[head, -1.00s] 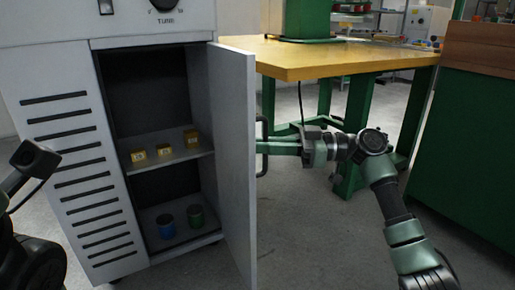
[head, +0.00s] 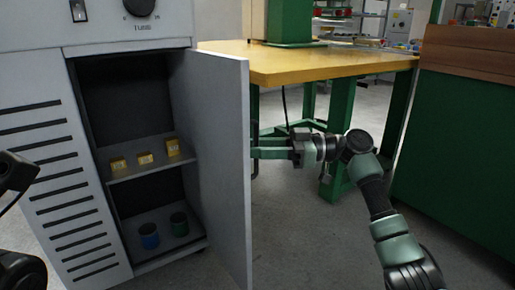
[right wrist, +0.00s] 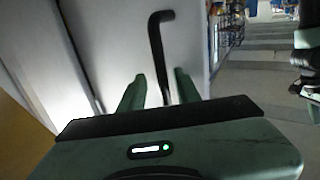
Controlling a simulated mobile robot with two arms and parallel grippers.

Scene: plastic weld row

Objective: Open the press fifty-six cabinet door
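The grey cabinet door (head: 215,150) stands swung wide open, hinged on the right side of the cabinet opening. Its outer face fills much of the right wrist view (right wrist: 110,45). A black bar handle (right wrist: 156,45) is on that face; the door hides most of it in the head view. My right gripper (right wrist: 158,80) is at the handle, its two green fingers apart with the bar's lower part between them. In the head view the right gripper (head: 256,153) reaches the door from the right, its tips partly hidden. Only dark parts of my left arm show at the left edge.
A yellow-topped workbench (head: 310,62) is behind the door. A green cabinet (head: 460,150) stands right. Floor between is clear.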

